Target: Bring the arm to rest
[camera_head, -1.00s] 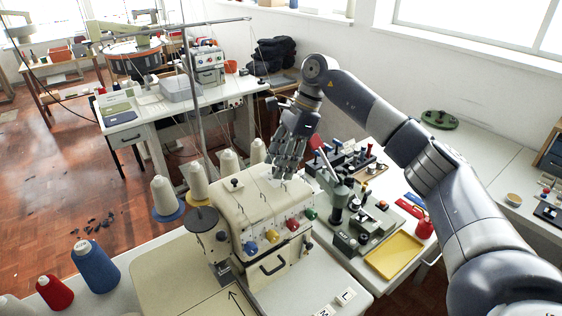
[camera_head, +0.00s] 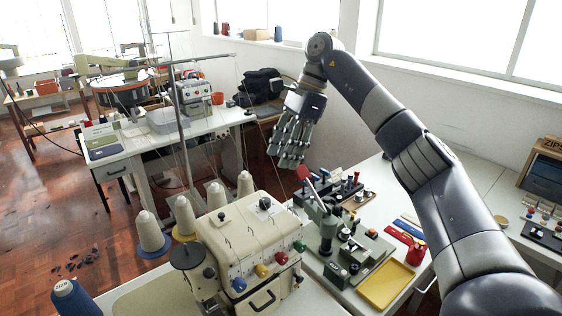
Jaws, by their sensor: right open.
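My right arm comes in from the lower right and bends at a high elbow. My right gripper (camera_head: 287,160) hangs from it, fingers pointing down, open and empty. It is in the air above and behind the cream sewing machine (camera_head: 225,240) and up and left of the green buttonhole press (camera_head: 345,245). It touches nothing that I can see. My left gripper is not in view.
Thread cones (camera_head: 150,232) stand behind the machine. A back table (camera_head: 150,150) holds another machine. A thin thread stand (camera_head: 181,110) rises left of the gripper.

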